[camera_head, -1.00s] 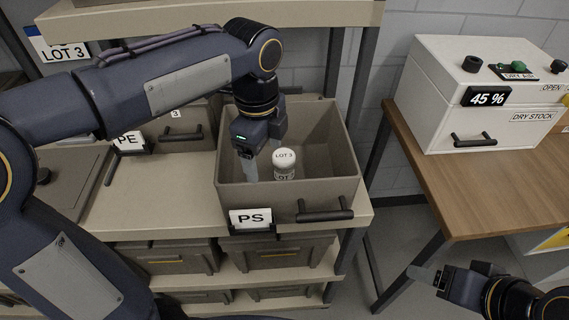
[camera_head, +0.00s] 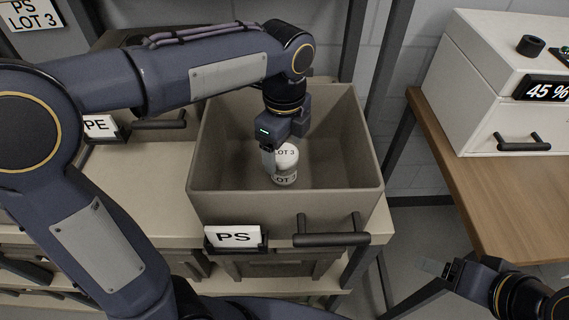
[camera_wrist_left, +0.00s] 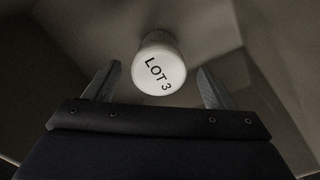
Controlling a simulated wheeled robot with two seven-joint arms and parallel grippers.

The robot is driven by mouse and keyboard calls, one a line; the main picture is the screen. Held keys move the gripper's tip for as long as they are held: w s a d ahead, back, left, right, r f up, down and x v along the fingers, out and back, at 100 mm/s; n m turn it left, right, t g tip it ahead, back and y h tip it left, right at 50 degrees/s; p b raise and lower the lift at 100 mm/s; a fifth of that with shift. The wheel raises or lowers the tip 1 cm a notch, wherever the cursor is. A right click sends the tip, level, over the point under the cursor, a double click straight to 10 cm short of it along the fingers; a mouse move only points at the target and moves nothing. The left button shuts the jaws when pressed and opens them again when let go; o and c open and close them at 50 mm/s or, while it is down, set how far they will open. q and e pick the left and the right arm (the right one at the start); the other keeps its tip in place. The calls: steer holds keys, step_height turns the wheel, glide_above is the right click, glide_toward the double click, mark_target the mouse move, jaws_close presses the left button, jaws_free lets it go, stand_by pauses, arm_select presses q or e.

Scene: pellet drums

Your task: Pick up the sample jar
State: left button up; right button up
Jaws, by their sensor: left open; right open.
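The sample jar (camera_head: 285,163) is small and white, with "LOT 3" on its lid. It stands upright inside the grey-brown PS bin (camera_head: 219,206). My left gripper (camera_head: 277,160) reaches down into the bin, right at the jar, and hides part of its left side. In the left wrist view the jar (camera_wrist_left: 159,66) shows just beyond and between the two spread fingertips of the left gripper (camera_wrist_left: 157,80), with gaps on both sides. My right gripper (camera_head: 436,268) is open and empty at the lower right, away from the bin.
A wooden table (camera_head: 480,195) with a white dryer box (camera_head: 487,95) stands at the right, and a PE label (camera_head: 98,125) shows at the left.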

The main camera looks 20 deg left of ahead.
arm_select(q)
step_height(320, 180, down, 4)
steer(key=shift+f, duration=0.2)
steer(key=shift+c, duration=0.4)
steer(key=c, duration=1)
